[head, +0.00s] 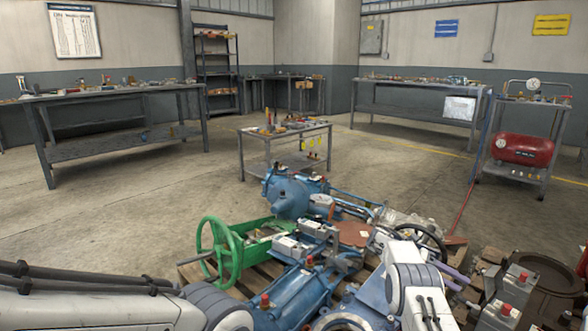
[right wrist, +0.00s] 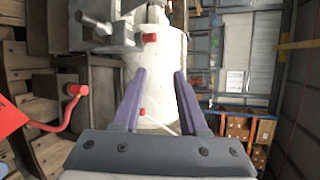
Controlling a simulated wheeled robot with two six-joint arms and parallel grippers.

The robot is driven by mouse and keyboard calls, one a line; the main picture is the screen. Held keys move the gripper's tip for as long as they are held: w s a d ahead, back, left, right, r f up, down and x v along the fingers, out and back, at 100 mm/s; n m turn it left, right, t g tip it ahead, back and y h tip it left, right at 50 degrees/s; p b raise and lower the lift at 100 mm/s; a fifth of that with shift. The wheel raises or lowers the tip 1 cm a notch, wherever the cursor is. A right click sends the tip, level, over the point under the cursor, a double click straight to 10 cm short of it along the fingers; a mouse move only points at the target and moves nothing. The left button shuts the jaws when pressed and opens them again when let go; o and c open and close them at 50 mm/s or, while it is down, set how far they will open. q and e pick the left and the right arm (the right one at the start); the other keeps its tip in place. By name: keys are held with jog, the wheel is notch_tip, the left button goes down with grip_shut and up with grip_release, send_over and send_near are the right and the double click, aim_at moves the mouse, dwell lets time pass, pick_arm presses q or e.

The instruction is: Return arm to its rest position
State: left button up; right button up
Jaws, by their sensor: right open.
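My right arm (head: 412,285) reaches up from the bottom of the head view, over the right part of the loaded pallet. My right gripper (head: 466,277) shows as purple fingers beside the arm. In the right wrist view, its two purple fingers (right wrist: 160,72) stand apart. A white cylindrical body (right wrist: 160,48) shows beyond and between the fingers; nothing is visibly clamped, and its distance is hard to judge. My left arm (head: 90,300) lies across the bottom left of the head view; its gripper is out of view.
Blue valves (head: 288,195), a green handwheel (head: 219,252) and other parts crowd the wooden pallet (head: 195,272) around my right arm. A small cart (head: 253,150) stands behind. Workbenches line the walls. A red tank (head: 523,149) sits on a stand at right. Left floor is clear.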

jog(key=s+a+r+m+t+y+p, duration=0.2)
jog(key=a+r+m+t+y, duration=0.3)
jog(key=a, duration=0.8)
jog(key=s+a+r+m+t+y+p, duration=0.1)
jog(key=s+a+r+m, duration=0.1)
jog(key=a+r, duration=0.8)
jog(key=s+a+r+m+y+p, duration=0.1)
jog(key=s+a+m+y+p, duration=0.3)
jog(key=s+a, duration=0.9)
jog(key=s+a+m+y, duration=0.2)
jog(key=s+a+m, duration=0.15)
jog(key=s, duration=0.55)
jog(key=s+a+m+y, duration=0.2)
jog(key=s+m, duration=0.3)
jog(key=s, duration=0.5)
notch_tip(320, 180, up, 38)
jog(key=p, duration=3.7)
jog(key=shift+m+t, duration=0.35)
jog(key=shift+t, duration=0.05)
